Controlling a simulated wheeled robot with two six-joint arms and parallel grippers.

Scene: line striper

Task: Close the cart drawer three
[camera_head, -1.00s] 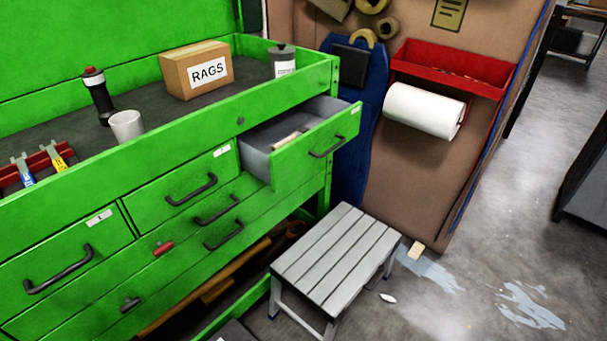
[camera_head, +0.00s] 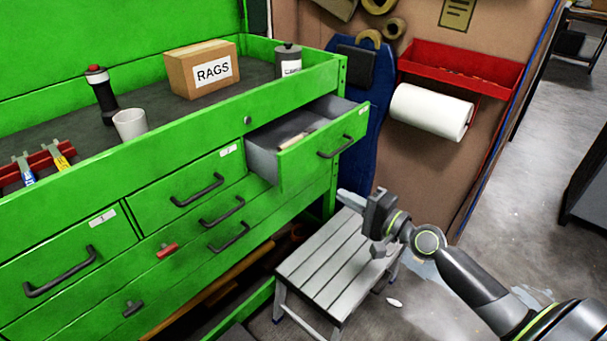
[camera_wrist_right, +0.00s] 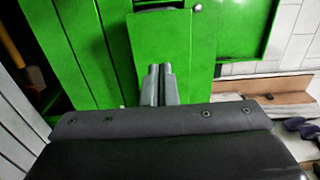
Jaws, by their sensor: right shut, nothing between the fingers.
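The open drawer (camera_head: 330,146) is the rightmost in the top drawer row of the green cart (camera_head: 190,140). It is pulled out, with a black handle on its green front, a grey inside and a small light object in it. Its label is too small to read. My right gripper (camera_head: 344,194) is shut and empty, below and just right of the drawer front in the head view, apart from it there. In the right wrist view, its closed fingers (camera_wrist_right: 161,74) point toward a green panel (camera_wrist_right: 172,40); contact cannot be told. My left gripper is not in view.
A grey step stool (camera_head: 325,270) stands on the floor under my right arm. A red tray (camera_head: 460,72) and paper roll (camera_head: 430,112) hang on the board at right. A RAGS box (camera_head: 200,72), bottle, can and cup stand on the cart. Other drawers appear shut.

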